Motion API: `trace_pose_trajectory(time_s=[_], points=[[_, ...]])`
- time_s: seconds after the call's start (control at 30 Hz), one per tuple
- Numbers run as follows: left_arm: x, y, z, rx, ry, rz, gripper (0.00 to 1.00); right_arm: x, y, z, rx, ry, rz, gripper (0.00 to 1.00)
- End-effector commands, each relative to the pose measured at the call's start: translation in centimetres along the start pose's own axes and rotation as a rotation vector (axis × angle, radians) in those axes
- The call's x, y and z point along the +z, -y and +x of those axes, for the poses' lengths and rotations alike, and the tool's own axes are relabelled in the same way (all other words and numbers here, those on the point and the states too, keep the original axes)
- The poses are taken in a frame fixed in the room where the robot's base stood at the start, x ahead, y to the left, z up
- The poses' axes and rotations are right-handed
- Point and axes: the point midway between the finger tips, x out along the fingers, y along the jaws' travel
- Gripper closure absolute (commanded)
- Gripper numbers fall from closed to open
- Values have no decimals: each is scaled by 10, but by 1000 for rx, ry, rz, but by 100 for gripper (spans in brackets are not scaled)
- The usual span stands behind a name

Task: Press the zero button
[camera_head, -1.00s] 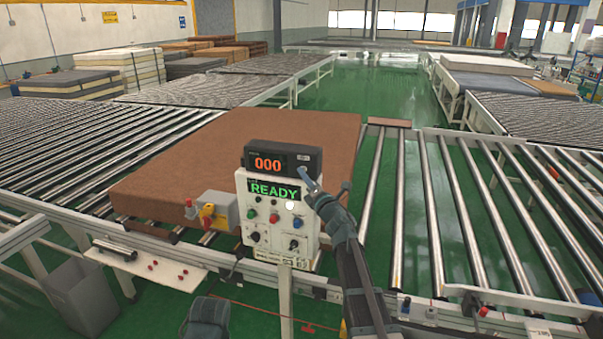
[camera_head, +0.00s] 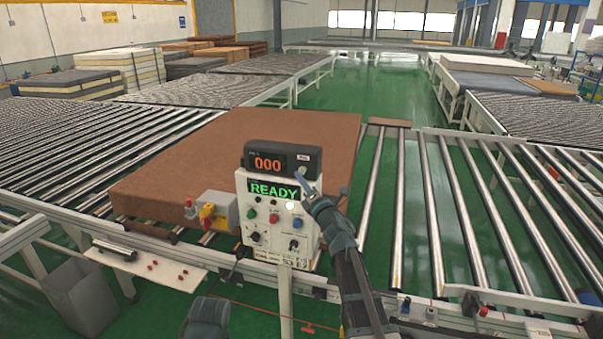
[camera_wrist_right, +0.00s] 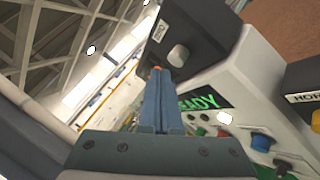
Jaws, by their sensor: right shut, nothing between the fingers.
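The black display box (camera_head: 284,159) reads a red 000 and sits on top of the white control panel (camera_head: 250,222), whose green screen reads READY. A grey round button is on the right of the box's front; it shows clearly in the right wrist view (camera_wrist_right: 178,56). My right gripper (camera_head: 299,177) is shut and empty, its fingertips close beside this button. In the right wrist view the shut blue fingers (camera_wrist_right: 158,78) point up toward the button; I cannot tell whether they touch it. My left gripper is not in view.
The panel also carries green, red and blue buttons and black knobs. A brown mattress (camera_head: 190,165) lies on rollers behind it. A yellow and grey switch box (camera_head: 213,212) stands left of the panel. Bare rollers (camera_head: 468,200) extend to the right.

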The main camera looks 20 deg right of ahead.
Motion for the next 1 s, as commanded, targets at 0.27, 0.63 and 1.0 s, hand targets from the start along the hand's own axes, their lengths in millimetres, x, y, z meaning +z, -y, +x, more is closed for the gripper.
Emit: trace_pose_trajectory(time_s=[0.27,0.63,1.0], points=[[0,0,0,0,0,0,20,-13,-14,-19,0,-1,0,100],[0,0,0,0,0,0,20,-24,-24,-32,0,0,1,100],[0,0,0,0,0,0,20,-23,-23,-32,0,0,0,100]])
